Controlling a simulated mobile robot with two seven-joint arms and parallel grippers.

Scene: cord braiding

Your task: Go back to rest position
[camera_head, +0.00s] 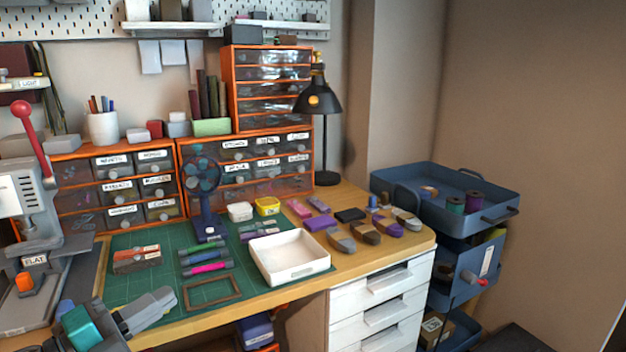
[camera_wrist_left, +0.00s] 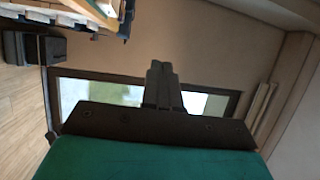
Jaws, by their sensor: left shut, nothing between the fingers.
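My left gripper (camera_head: 170,298) is low at the front left of the workbench in the head view, near the front edge of the green cutting mat (camera_head: 130,232). Its grey fingers are together and hold nothing. In the left wrist view the closed fingers (camera_wrist_left: 161,72) point toward a wall with a dark-framed window, with no object at their tips. A thin brown frame (camera_head: 212,291) lies on the mat just right of the gripper. My right gripper does not show in either view.
A white tray (camera_head: 289,275) and green and pink rolls (camera_head: 210,267) lie on the mat. A blue fan (camera_head: 207,205) stands behind them. A grey press with a red-knobbed lever (camera_head: 24,109) stands at left. A blue tiered cart (camera_head: 403,182) stands right of the bench.

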